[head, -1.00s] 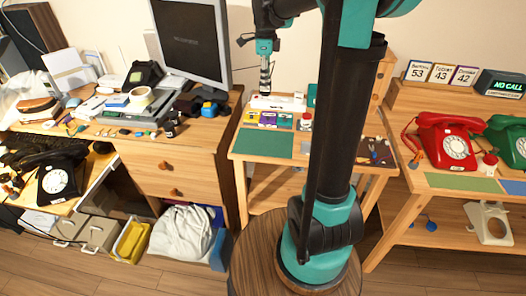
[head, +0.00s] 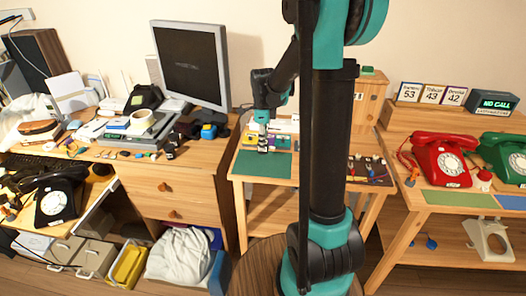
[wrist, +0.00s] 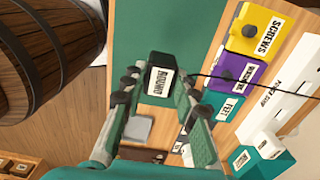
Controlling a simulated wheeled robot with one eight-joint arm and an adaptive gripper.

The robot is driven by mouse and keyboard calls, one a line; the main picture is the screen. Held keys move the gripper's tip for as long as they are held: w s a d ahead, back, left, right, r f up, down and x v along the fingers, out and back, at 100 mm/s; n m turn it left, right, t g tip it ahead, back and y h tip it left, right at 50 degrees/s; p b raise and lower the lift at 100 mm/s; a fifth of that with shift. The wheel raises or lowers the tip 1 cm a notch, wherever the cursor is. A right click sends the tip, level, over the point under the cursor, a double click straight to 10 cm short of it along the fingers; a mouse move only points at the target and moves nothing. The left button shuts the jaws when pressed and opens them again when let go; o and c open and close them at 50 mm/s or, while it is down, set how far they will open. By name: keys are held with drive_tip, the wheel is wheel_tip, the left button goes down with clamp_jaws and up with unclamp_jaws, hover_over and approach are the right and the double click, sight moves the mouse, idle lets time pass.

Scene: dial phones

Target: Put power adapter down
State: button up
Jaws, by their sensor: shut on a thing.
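The power adapter (wrist: 160,76) is a small black block with a white label and a thin dark cable. It sits between the fingertips of my gripper (wrist: 157,88) in the wrist view. The gripper is shut on it. The green mat (wrist: 150,25) shows behind the adapter in the wrist view; I cannot tell whether they touch. In the head view my gripper (head: 263,148) is low over the back edge of the green mat (head: 263,165) on the small wooden table, and the adapter is hard to make out.
Yellow (wrist: 258,30), purple (wrist: 229,68) and teal (wrist: 225,103) labelled boxes stand right of the adapter, with a white power strip (wrist: 284,88) beyond. A wooden barrel (wrist: 50,40) is at left. A red phone (head: 442,160) stands on the right-hand table.

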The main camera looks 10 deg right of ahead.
drive_tip(key=shift+f, duration=2.2)
drive_tip(key=o, duration=0.8)
drive_tip(key=shift+f, duration=0.1)
drive_tip(key=shift+o, duration=0.2)
